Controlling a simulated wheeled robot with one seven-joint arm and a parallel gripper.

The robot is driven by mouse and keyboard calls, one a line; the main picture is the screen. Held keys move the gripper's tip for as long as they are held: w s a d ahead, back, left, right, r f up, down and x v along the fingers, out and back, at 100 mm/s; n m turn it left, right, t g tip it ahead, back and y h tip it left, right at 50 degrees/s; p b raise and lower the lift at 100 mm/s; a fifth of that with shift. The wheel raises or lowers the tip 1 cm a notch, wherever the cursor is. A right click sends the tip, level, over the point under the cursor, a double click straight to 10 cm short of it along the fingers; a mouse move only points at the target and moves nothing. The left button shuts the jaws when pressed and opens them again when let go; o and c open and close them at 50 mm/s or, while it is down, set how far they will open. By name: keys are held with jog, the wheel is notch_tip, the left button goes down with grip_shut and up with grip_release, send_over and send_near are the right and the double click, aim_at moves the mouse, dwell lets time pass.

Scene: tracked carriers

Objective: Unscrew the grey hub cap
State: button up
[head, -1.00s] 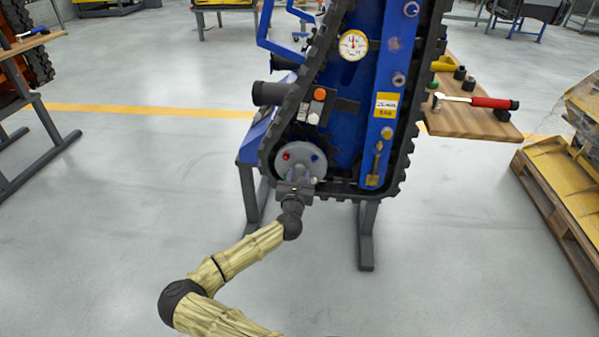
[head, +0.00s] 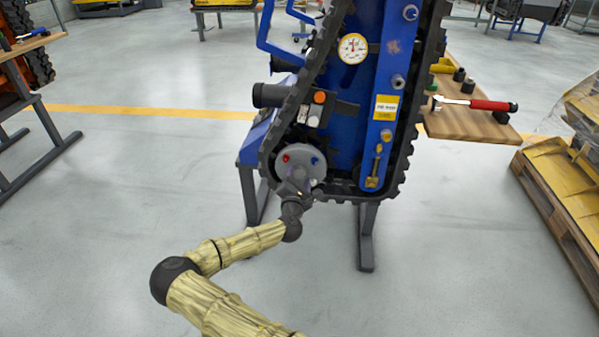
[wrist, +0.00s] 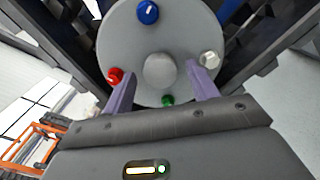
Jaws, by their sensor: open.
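A round grey hub plate (head: 300,158) sits at the lower end of the blue tracked carrier; the wrist view shows its face (wrist: 125,40). It bears a red cap (wrist: 115,76) at left, a blue cap (wrist: 148,12) at top, a green cap (wrist: 168,100) at bottom, a small light-grey cap (wrist: 210,60) at right and a larger plain grey dome (wrist: 160,70) in the middle. My gripper (wrist: 159,74) is open. Its purple fingers point at the plate, one either side of the dome; the right fingertip is close to the light-grey cap. Contact cannot be told.
A black track (head: 268,150) runs around the carrier close to the hub. Black pipe stubs (head: 268,95) and an orange button (head: 319,97) are above. A wooden bench (head: 470,125) with a red-handled tool (head: 490,104) is at right. The floor in front is clear.

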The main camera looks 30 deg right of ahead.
jog(key=shift+m, duration=0.9)
jog(key=m, duration=0.4)
jog(key=shift+r+p, duration=0.1)
jog(key=shift+p, duration=0.3)
jog(key=m, duration=0.3)
jog(key=shift+d+m, duration=0.1)
jog(key=shift+m, duration=1.3)
